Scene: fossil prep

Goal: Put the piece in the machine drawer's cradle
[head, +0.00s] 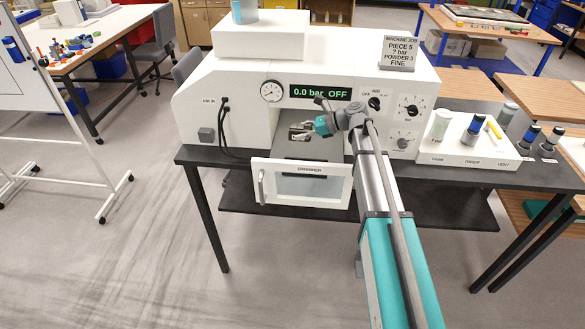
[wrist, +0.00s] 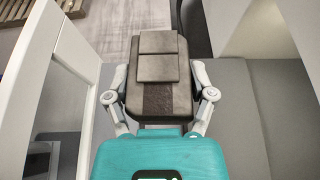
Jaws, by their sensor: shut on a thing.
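The piece (wrist: 158,75), a dark grey-brown block with a lighter raised rectangle on top, is between the fingers of my gripper (wrist: 162,97) in the wrist view. In the head view my gripper (head: 308,130) is at the machine's opening, above the pulled-out drawer (head: 301,185), with the piece (head: 299,133) small at its tip. The drawer has a white front with a window and a handle at its left. Its white front also stands at the left in the wrist view (wrist: 35,75). I cannot make out the cradle, or whether the piece touches anything below.
The white machine (head: 220,95) has a display reading 0.0 bar OFF, a gauge and knobs. A sign (head: 397,52) on top reads piece 5, powder 3, fine. A white rack (head: 465,150) with bottles stands on the dark table at right. Grey surface lies right of the piece in the wrist view.

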